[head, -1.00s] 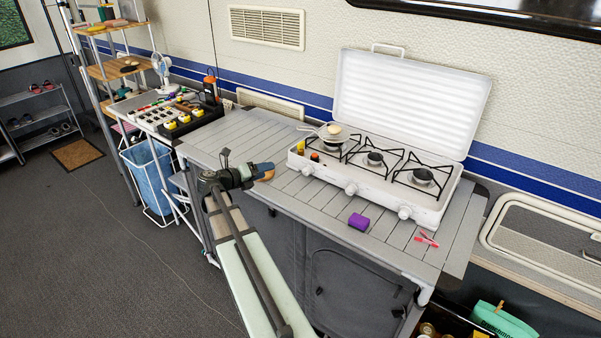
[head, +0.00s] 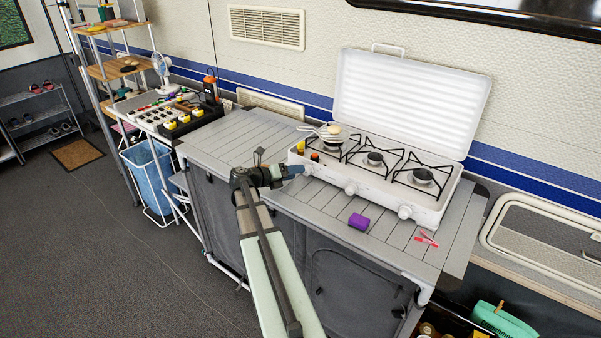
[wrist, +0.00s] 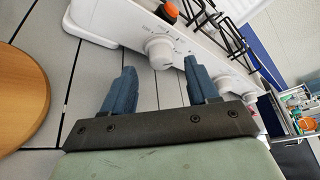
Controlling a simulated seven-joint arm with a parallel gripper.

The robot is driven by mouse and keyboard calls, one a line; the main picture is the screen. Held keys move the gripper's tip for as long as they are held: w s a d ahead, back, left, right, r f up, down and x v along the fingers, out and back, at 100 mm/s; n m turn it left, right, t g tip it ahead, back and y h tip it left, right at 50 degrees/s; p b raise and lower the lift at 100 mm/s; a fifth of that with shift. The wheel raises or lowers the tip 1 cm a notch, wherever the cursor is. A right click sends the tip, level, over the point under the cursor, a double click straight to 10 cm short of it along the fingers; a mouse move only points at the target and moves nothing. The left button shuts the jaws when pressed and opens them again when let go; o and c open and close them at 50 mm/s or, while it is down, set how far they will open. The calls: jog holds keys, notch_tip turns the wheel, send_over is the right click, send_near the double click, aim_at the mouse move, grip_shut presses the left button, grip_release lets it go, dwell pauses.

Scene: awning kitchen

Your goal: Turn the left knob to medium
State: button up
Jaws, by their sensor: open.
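The white camping stove (head: 375,187) stands on the slatted table with its lid up and a row of white knobs along its front. The left knob (head: 307,170) is at the stove's left front, beside my gripper (head: 298,171) in the head view. In the wrist view, the left knob (wrist: 159,50) shows just beyond and between my two blue fingers (wrist: 155,82), with a gap to it. My gripper is open and empty. The middle knob (head: 351,188) and right knob (head: 404,212) are farther right. The left knob's setting is too small to read.
A purple cylinder (head: 358,221) and a red-pink item (head: 427,239) lie on the table in front of the stove. A small pan (head: 331,131) sits on the left burner. A round wooden board (wrist: 20,95) shows at left in the wrist view. The table's left half is mostly clear.

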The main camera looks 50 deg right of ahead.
aim_at(307, 171)
jog(key=shift+x, duration=1.75)
